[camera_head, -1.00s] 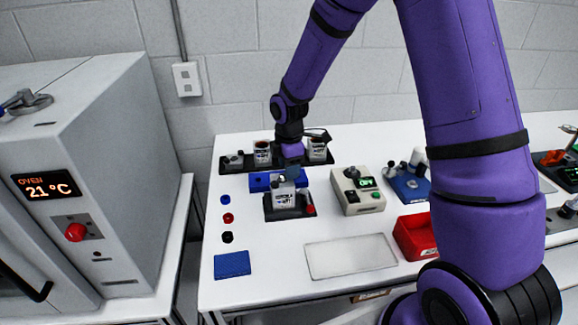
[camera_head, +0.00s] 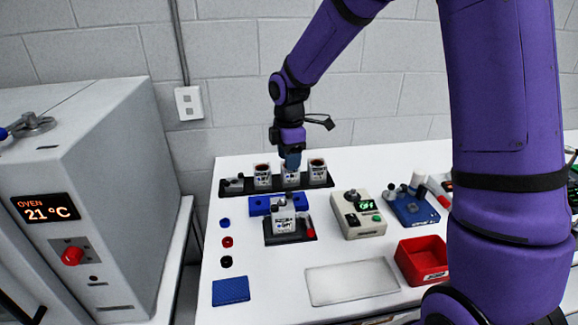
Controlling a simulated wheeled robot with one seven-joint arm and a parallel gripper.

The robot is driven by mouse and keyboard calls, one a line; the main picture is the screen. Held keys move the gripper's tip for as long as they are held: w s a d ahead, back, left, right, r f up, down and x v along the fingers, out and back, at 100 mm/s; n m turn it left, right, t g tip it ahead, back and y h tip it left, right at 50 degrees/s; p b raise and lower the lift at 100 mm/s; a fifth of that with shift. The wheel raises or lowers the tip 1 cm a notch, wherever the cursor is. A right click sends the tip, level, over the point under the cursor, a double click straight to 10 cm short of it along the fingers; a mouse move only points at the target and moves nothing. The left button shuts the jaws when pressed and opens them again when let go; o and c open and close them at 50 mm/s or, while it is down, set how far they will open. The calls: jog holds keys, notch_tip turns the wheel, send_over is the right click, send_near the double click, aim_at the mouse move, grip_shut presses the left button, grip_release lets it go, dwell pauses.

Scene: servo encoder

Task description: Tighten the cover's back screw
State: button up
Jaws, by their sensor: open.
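A small white boxy unit (camera_head: 284,218) with dark print stands upright on a black fixture (camera_head: 291,238) in the middle of the left table. A dark part shows at its top; the cover's back screw is too small to make out. A red-handled tool (camera_head: 308,226) is at the fixture's right side. My gripper (camera_head: 291,163) points down above the rear black rack, behind and above the unit and apart from it. It is open; its fingertips are small here and overlap the rack's middle white container (camera_head: 290,177).
The black rack (camera_head: 245,187) holds several white containers along the back. A blue block (camera_head: 260,206) lies behind the fixture. Blue, red and black caps (camera_head: 227,242) lie left. A beige meter (camera_head: 358,215), red bin (camera_head: 421,260) and bare grey mat (camera_head: 352,282) are right and front.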

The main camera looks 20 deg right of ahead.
aim_at(289, 193)
dwell(0.3)
notch_tip(289, 193, down, 11)
jog(key=n, duration=1.4)
jog(key=shift+r, duration=0.1)
grip_shut()
